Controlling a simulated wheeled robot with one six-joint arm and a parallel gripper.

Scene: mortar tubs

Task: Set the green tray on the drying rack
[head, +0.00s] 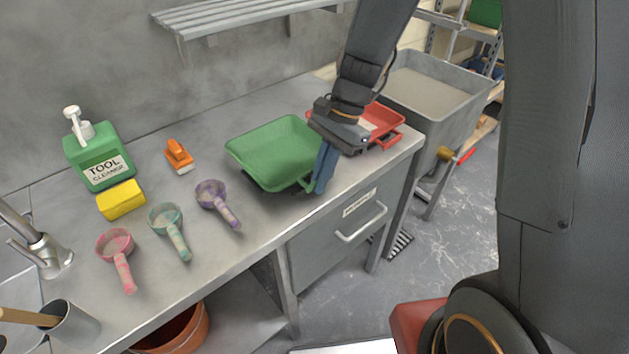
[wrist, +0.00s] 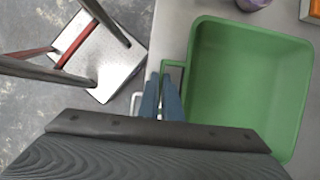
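The green tray (head: 275,150) is at the middle of the steel worktop, with a dark shadow under its near side. I cannot tell whether it touches the worktop. My gripper (head: 319,186) is at the tray's near right end, its blue fingers pointing down. In the wrist view the fingers (wrist: 163,80) are close together on either side of the tray's handle loop (wrist: 174,63), shut on it. The tray's basin fills the right of that view (wrist: 250,85) and looks empty. The drying rack (head: 235,14), grey and slatted, is on the wall above the worktop, with its visible top bare.
A red tray (head: 386,118) lies right of the green tray, partly behind my arm. Several scoops, including a purple one (head: 212,192), an orange brush (head: 178,155), a yellow sponge (head: 121,200) and a green cleaner bottle (head: 95,150) stand left. A grey tub (head: 445,115) is beyond the right end.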

